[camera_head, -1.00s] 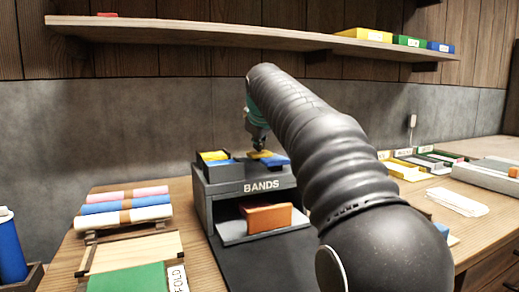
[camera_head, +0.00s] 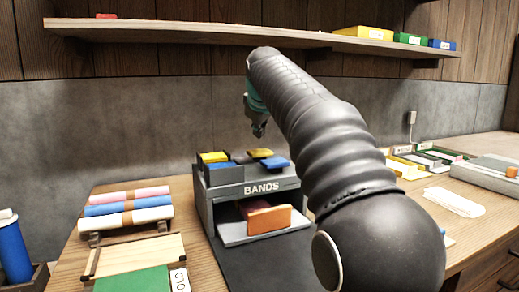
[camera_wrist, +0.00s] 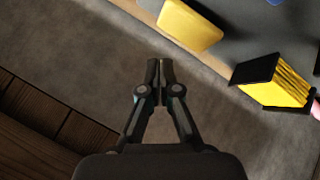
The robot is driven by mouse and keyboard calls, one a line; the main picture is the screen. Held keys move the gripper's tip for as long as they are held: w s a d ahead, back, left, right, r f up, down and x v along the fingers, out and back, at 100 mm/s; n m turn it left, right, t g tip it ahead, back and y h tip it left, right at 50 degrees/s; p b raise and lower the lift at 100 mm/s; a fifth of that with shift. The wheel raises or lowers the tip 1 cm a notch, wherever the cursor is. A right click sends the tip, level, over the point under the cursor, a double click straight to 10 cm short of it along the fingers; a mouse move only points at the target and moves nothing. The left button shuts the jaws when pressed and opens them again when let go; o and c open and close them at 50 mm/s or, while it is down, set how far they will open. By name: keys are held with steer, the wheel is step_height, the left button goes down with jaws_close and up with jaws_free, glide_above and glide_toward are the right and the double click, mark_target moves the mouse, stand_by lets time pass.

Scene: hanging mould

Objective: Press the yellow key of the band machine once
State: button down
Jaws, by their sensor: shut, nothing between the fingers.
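The band machine (camera_head: 205,205) is a grey box with "BANDS" on its front, standing on the bench. The yellow key (camera_head: 260,153) is on its top, behind a blue key (camera_head: 275,163). In the wrist view the yellow key (camera_wrist: 189,25) shows as a rounded block ahead of and right of the fingertips. My gripper (camera_head: 258,131) hangs above the yellow key, apart from it. Its fingers (camera_wrist: 160,66) are together with nothing between them.
A yellow band stack (camera_head: 213,157) sits in a dark holder on the machine's left top. An orange block (camera_head: 269,221) stands in the front opening. Rolled cloths (camera_head: 127,208) lie to the left. A shelf (camera_head: 200,33) runs above, along the wall.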

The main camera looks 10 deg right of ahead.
steer(key=shift+r, duration=1.4)
